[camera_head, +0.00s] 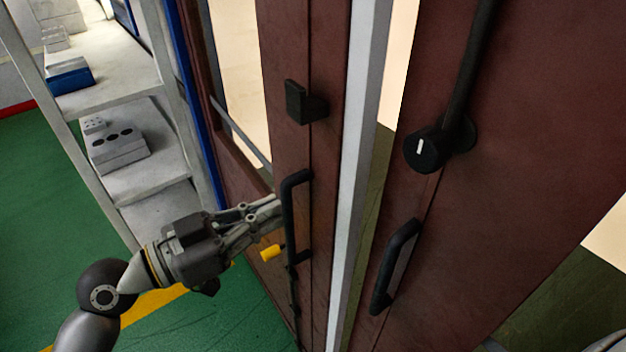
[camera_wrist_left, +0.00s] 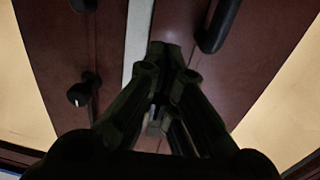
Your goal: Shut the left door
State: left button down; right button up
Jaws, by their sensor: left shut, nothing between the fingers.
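The left door (camera_head: 327,60) is a dark red-brown panel with a black bar handle (camera_head: 290,215) and a black block-shaped latch (camera_head: 305,103) above it. A pale strip runs along its right edge, and a gap shows between that strip and the right door (camera_head: 540,120). My left gripper (camera_head: 278,205) is shut and empty, its tips at the left door's handle; whether they touch it I cannot tell. In the left wrist view the dark shut fingers (camera_wrist_left: 155,112) point at the red-brown panels. My right gripper is not in view.
The right door carries a black bar handle (camera_head: 395,266) and a round black knob (camera_head: 427,151) with a white mark. A white shelf unit (camera_head: 145,180) with a grey box (camera_head: 116,150) and a blue box (camera_head: 69,76) stands at the left. Green floor (camera_head: 40,220) lies open there.

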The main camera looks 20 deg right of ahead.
aim_at(328, 186)
pick_arm(q)
jog(key=p+x, duration=0.4)
jog(key=x, duration=0.4)
jog(key=shift+w+d, duration=0.1)
jog(key=shift+w+d+f, duration=0.1)
jog(key=shift+w+d, duration=0.05)
jog(key=shift+d, duration=0.2)
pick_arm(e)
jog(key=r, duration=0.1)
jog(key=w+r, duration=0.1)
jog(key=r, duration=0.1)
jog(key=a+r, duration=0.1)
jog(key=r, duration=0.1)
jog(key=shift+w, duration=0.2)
